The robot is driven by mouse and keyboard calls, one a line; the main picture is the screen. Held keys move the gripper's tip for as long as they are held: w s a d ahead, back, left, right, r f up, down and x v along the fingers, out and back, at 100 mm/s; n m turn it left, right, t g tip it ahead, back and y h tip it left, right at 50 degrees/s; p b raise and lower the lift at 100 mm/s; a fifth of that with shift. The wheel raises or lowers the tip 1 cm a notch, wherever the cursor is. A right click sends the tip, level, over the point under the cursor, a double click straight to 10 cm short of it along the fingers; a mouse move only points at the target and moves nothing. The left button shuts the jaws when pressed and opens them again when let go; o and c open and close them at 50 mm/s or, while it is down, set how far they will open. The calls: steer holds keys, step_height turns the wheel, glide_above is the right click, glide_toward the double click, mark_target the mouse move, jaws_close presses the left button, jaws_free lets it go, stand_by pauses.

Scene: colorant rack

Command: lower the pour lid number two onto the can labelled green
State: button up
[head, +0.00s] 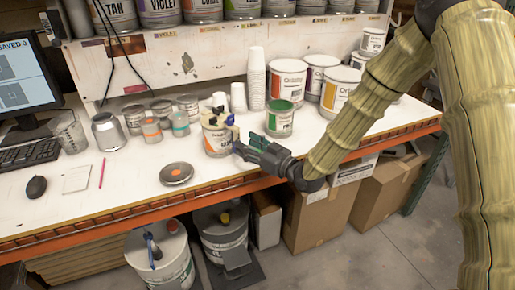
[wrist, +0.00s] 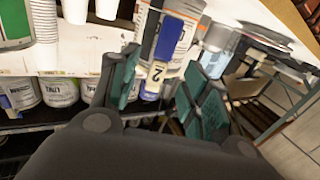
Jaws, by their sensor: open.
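Pour lid number two (wrist: 168,38) shows a blue block above a pale tag marked 2 in the wrist view. My gripper (head: 240,147) is at the right side of this can. In the wrist view my gripper (wrist: 160,92) is open, its teal-padded fingers on either side of the tag; contact is unclear. The green-labelled can (head: 280,118) stands upright to the right, behind my gripper; its green label (wrist: 15,24) shows at upper left in the wrist view.
A stack of white cups (head: 256,78) and larger cans (head: 288,80) stand behind the green can. A round metal lid (head: 176,173) lies at the front left. Small containers (head: 151,130) stand further left. Buckets (head: 160,262) are on the floor below the table edge.

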mark_target(239, 137)
steer(key=shift+p+x, duration=0.6)
steer(key=shift+x, duration=2.3)
steer(key=shift+f, duration=0.1)
jaws_close()
steer(key=c, duration=0.9)
jaws_free()
jaws_close()
steer(key=shift+r, duration=0.55)
